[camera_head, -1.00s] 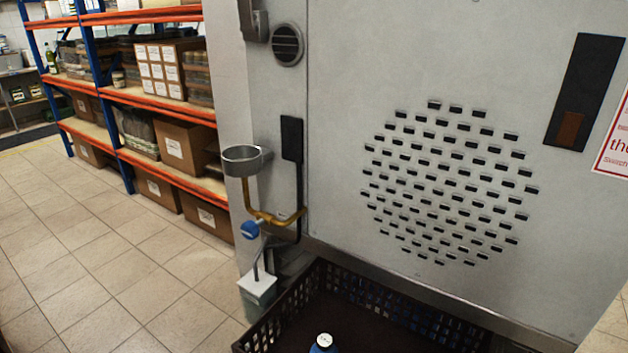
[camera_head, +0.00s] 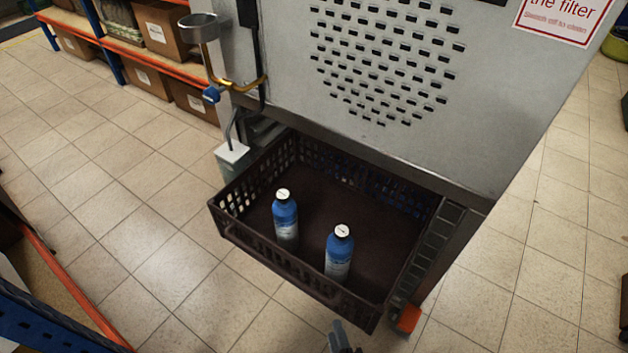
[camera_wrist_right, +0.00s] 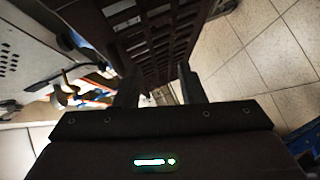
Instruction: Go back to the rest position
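My right gripper (camera_head: 342,338) shows only as a small grey tip at the bottom edge of the head view, just in front of the dark crate. In the right wrist view its two fingers (camera_wrist_right: 160,88) stand apart with nothing visible held between them. The crate's slatted wall (camera_wrist_right: 160,35) is beyond the fingers there. My left gripper is not in view.
A dark plastic crate (camera_head: 258,238) at the front of a grey machine (camera_head: 480,110) holds two upright blue bottles, a left one (camera_head: 286,218) and a right one (camera_head: 339,257). A shelf rack (camera_head: 70,305) is at lower left. Tiled floor (camera_head: 120,200) lies clear between.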

